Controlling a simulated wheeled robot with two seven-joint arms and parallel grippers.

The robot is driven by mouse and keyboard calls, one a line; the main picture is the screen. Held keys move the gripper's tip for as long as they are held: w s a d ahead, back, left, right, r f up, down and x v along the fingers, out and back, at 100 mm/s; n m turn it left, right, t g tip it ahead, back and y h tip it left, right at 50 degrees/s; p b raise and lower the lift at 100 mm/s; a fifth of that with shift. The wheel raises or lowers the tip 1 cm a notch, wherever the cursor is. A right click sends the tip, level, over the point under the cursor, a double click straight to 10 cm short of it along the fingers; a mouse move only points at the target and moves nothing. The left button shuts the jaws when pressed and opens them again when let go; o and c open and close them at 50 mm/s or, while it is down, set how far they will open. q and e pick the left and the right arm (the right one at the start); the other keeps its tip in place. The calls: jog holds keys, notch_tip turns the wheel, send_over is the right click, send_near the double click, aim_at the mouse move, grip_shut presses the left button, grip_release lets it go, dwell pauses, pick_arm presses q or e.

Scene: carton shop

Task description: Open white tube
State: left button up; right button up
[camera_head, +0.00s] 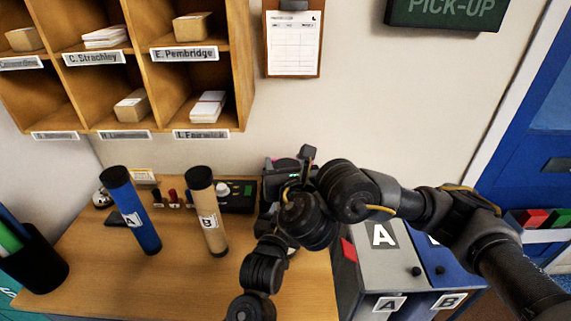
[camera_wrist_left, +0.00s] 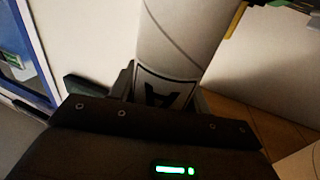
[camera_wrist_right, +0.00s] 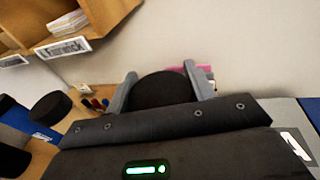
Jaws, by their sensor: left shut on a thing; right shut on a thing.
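The white tube (camera_wrist_left: 182,30) shows in the left wrist view, with a black-framed A label (camera_wrist_left: 165,90) low on it. My left gripper (camera_wrist_left: 163,88) is shut around the tube at this label. In the right wrist view a round black cap (camera_wrist_right: 162,90) sits between the fingers of my right gripper (camera_wrist_right: 160,82), which is shut on it. In the head view the right gripper (camera_head: 291,168) is by the wall, right of the tan tube. There my arms hide the white tube and the left gripper. I cannot tell whether the cap still touches the tube.
A blue tube A (camera_head: 135,215) and a tan tube B (camera_head: 209,215), both black-capped, stand on the wooden desk (camera_head: 110,275). A black pen cup (camera_head: 38,265) is at left. Grey bin A (camera_head: 372,265) and blue bin B (camera_head: 445,262) are at right. Pigeonholes (camera_head: 140,60) hang above.

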aim_at(285, 161)
jog(key=shift+r, duration=2)
pick_arm(q)
jog(key=o, duration=1.4)
jog(key=shift+o, duration=0.2)
